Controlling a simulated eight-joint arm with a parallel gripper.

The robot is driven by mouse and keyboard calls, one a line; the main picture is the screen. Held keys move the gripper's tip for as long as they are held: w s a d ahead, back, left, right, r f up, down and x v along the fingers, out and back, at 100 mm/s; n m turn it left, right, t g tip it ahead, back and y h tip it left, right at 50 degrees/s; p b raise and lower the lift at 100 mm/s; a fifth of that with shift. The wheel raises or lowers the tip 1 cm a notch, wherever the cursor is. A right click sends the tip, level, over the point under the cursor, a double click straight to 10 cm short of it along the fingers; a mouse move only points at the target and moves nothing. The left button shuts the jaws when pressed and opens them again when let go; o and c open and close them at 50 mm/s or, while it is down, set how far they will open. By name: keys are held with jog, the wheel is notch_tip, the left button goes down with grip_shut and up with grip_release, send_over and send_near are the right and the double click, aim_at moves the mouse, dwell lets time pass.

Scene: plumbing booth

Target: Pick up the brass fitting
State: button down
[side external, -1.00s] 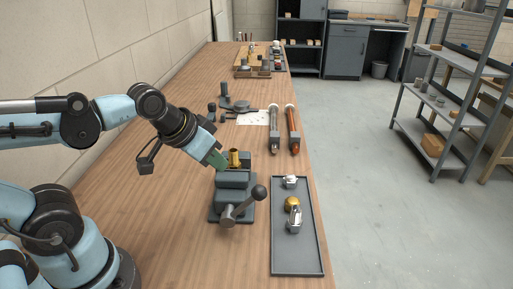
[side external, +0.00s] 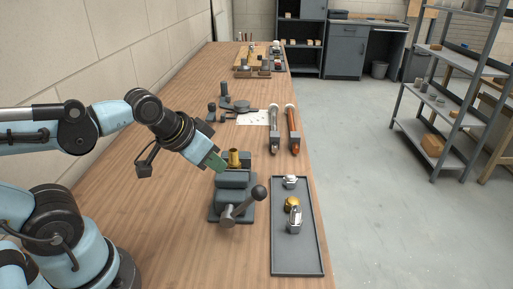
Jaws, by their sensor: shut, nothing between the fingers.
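A brass fitting (side external: 234,158) stands upright in the jaws of the grey vise (side external: 232,181) on the bench, its lower part hidden by the vise. A second brass-coloured piece (side external: 291,203) lies in the grey tray (side external: 297,256) to the right, between silvery parts. My gripper (side external: 219,167) points down and right, just left of the fitting in the vise. It is shut with nothing in it. Its fingertips are small here, and I cannot tell whether they touch the vise or the fitting.
The vise handle with its dark knob (side external: 258,192) sticks out toward the tray. Two pipe wrenches, one grey (side external: 274,132) and one orange (side external: 293,130), lie farther back. A paper sheet (side external: 252,118) and dark tools lie behind the vise.

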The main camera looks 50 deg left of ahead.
aim_at(234, 161)
jog(key=c, duration=0.8)
grip_release()
jog(key=n, duration=0.2)
jog(key=a+n+g, duration=0.1)
jog(key=shift+w+f+n+h, duration=0.25)
jog(key=shift+w+n+h, duration=0.05)
jog(key=shift+w+h, duration=0.1)
jog(key=n+h, duration=0.1)
jog(key=n, duration=0.1)
jog(key=w+a+n+g+h, duration=0.1)
jog(key=n, duration=0.1)
jog(key=w+n, duration=0.1)
jog(key=n, duration=0.2)
jog(key=shift+a+f+g+h, duration=0.25)
jog(key=shift+a+g+h, duration=0.05)
jog(key=shift+a+h, duration=0.1)
jog(key=w+a+n+t+h, duration=0.2)
jog(key=a+n+h, duration=0.6)
jog(key=a+n, duration=0.4)
jog(key=shift+n, duration=0.7)
jog(key=x, duration=0.8)
jog(key=r+x, duration=0.1)
jog(key=x, duration=0.3)
jog(key=shift+s+d+f, duration=0.15)
jog(key=shift+s+d, duration=0.05)
jog(key=shift+d, duration=0.45)
